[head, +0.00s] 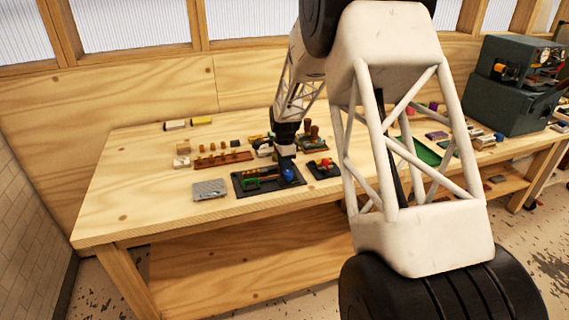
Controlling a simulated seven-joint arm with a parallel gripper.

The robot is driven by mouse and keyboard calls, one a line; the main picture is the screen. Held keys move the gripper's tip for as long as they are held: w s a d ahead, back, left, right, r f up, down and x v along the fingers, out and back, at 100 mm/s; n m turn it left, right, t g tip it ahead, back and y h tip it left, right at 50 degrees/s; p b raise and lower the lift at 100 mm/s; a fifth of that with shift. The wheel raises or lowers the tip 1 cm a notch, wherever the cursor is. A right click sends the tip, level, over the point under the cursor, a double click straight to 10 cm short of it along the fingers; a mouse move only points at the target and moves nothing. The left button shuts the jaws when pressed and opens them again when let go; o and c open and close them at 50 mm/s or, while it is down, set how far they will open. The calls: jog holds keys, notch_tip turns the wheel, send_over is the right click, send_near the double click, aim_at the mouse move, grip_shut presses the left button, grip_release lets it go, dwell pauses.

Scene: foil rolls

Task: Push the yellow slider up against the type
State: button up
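A black tray (273,187) lies near the table's front edge. It bears a green frame-like piece (252,183) at its left and a blue knob (289,174) at its right. Small parts lie between them, but they are too small for me to make out the yellow slider or the type with certainty. My gripper (285,156) points down over the back right part of the tray, close to the blue knob. Its fingertips are too small to show whether they are apart or hold anything.
A grey plate (210,190) lies left of the tray. A wooden rack with several pegs (222,160) stands behind. A dark block with red and yellow parts (324,168) sits close on the right. My arm hides the table's middle right. The left table end is clear.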

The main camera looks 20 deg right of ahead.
aim_at(274, 173)
jog(key=shift+a, duration=2.1)
grip_shut()
jog(key=o, duration=0.8)
grip_release()
jog(key=shift+r, duration=3.9)
